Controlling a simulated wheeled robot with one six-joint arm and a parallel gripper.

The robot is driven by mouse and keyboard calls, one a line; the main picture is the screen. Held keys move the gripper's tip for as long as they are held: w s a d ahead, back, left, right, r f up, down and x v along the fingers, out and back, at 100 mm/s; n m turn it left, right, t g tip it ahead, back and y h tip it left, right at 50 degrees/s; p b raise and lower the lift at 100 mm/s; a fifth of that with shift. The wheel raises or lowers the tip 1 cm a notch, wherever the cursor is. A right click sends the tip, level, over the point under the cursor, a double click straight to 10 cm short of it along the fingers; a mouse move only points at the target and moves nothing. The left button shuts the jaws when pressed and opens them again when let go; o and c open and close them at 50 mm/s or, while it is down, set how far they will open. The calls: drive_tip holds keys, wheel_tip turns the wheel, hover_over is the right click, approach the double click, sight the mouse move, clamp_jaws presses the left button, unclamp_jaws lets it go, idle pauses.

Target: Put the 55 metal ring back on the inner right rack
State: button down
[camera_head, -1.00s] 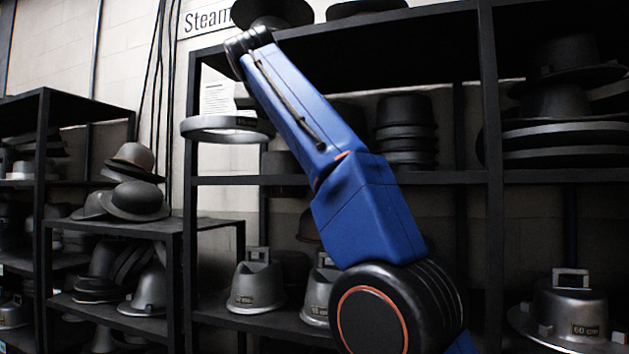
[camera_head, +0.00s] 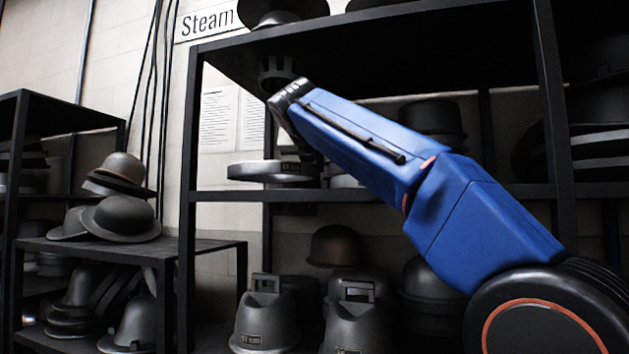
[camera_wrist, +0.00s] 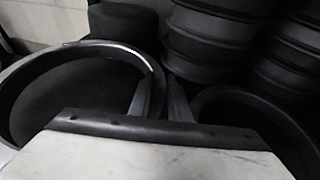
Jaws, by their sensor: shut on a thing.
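The metal ring (camera_head: 258,172) is a wide, flat grey band in the head view. It is level, at the left part of the middle shelf (camera_head: 225,195) of the black rack. I cannot tell whether it touches the shelf or is just above it. In the wrist view the ring (camera_wrist: 20,72) fills the left side. My gripper (camera_wrist: 157,88) is shut on the ring's near right wall, one finger on each side. In the head view the gripper is mostly hidden behind my blue arm. A label on the ring is too small to read.
A second ring (camera_head: 345,181) lies close on the right and also shows in the wrist view (camera_wrist: 295,125). Stacked dark hat blocks (camera_wrist: 205,45) stand behind. A dark round block (camera_wrist: 122,25) is at the back. The rack's upper shelf (camera_head: 400,50) is overhead.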

sight(314, 177)
drive_tip(key=shift+s+f, duration=0.1)
drive_tip(key=shift+f, duration=1.8)
drive_tip(key=c, duration=1.7)
unclamp_jaws()
drive_tip(key=shift+o, duration=0.2)
drive_tip(key=v, duration=1.2)
